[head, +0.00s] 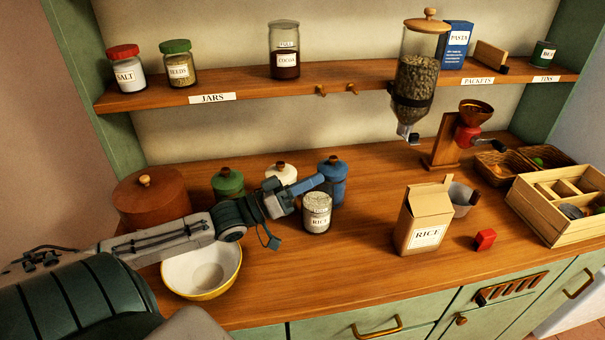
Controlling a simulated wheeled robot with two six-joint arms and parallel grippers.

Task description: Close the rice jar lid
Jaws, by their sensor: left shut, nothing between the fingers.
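The rice jar (317,214) is a small clear jar with a "RICE" label, standing upright on the wooden counter in the middle of the head view. Its top looks pale grey; I cannot tell at this size how its lid sits. My left gripper (314,183) reaches in from the left just above and behind the jar's rim, in front of the blue canister. It is shut and empty. I cannot tell whether it touches the jar. My right gripper is out of view.
Green (228,182), white (283,171) and blue (334,186) canisters stand behind my arm. A yellow-rimmed bowl (203,291) lies below it. A rice box (425,218), red block (485,240) and wooden crate (546,229) stand right. Counter between jar and box is clear.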

